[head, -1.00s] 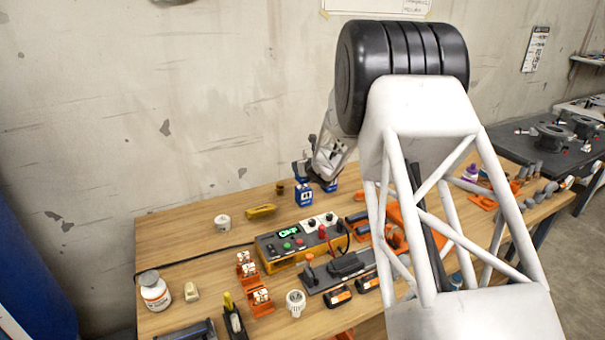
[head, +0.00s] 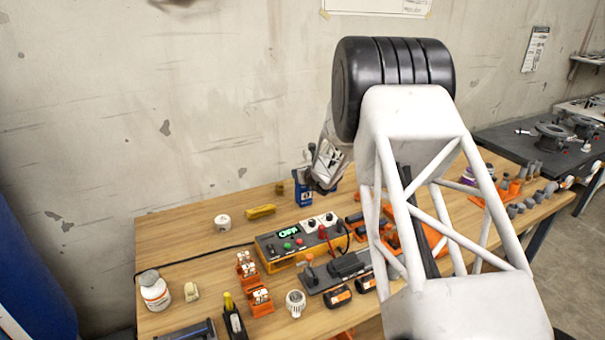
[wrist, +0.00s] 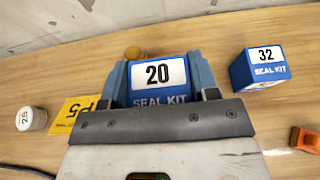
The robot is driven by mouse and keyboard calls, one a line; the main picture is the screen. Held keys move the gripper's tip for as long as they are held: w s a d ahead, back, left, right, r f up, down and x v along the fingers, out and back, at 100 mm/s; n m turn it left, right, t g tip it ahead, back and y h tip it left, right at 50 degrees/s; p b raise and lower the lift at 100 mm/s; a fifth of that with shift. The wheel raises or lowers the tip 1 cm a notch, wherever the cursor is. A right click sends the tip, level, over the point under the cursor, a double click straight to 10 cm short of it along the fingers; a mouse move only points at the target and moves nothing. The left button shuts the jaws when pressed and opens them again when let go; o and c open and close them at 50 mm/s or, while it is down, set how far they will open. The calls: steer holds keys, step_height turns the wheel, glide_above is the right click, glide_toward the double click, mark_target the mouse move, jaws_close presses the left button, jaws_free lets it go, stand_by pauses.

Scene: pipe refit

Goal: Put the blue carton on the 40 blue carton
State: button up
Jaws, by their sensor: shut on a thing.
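A blue carton marked 20 SEAL KIT (wrist: 158,78) is between the two fingers of my gripper (wrist: 160,88) in the wrist view. The fingers are shut on its sides. In the head view this held blue carton (head: 304,197) is upright at the back of the bench, under my gripper (head: 306,178); I cannot tell whether it touches the bench. A second blue carton, marked 32 (wrist: 262,68), stands apart to the right in the wrist view. In the head view it is mostly hidden behind my gripper. I can read no label 40 in either view.
A yellow block (head: 261,211), a white round tub (head: 223,222) and a small brown cylinder (head: 279,188) are near the held carton. A control box (head: 300,243) stands in front. An orange part (wrist: 305,139) is at the right edge of the wrist view. Bare wood lies at the back left.

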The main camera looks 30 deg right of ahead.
steer(key=shift+f, duration=0.1)
steer(key=o, duration=1)
steer(key=shift+s+r, duration=0.35)
steer(key=shift+s, duration=0.05)
steer(key=shift+v, duration=5.5)
